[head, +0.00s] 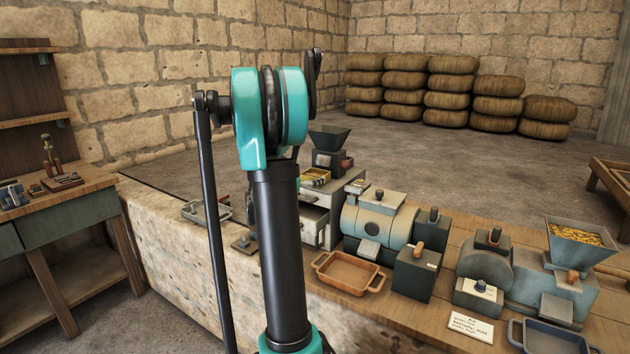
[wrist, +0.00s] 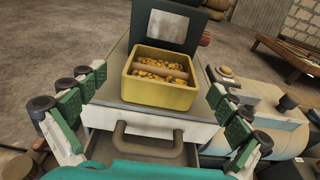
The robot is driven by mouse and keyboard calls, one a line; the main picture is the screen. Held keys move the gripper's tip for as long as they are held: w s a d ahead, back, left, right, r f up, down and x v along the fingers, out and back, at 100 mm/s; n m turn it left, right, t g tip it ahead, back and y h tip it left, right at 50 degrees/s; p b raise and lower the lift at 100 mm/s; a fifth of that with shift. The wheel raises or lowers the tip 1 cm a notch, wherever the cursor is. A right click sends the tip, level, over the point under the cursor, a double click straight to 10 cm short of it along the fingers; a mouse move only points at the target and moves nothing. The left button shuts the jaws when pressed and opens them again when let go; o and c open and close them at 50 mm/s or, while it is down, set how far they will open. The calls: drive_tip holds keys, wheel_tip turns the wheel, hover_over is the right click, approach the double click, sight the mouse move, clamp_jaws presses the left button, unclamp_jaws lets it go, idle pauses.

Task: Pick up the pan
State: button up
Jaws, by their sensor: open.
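Several vessels could be called a pan. A small yellow pan (wrist: 185,97) with a bar across its middle holds yellow grains. It sits on top of a pale drawer cabinet, and shows in the head view (head: 316,179) just right of my arm. My gripper (wrist: 158,82) is open, with its green-padded fingers on either side of the yellow pan and apart from it. An orange-brown two-handled pan (head: 347,273) sits empty on the bench. A dark blue-grey pan (head: 552,338) stands at the front right. In the head view my arm hides my gripper.
The pale cabinet (wrist: 103,117) has a drawer handle (wrist: 148,150) on its front. A dark hopper machine (head: 329,150) stands behind the yellow pan. Drum machines (head: 378,222) and a grain hopper (head: 580,240) line the bench to the right. A side workbench (head: 80,185) stands left.

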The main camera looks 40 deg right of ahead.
sight(321, 172)
drive_tip(key=x, duration=0.5)
drive_tip(key=shift+r, duration=0.15)
drive_tip(key=shift+s, duration=0.1)
drive_tip(key=c, duration=1.3)
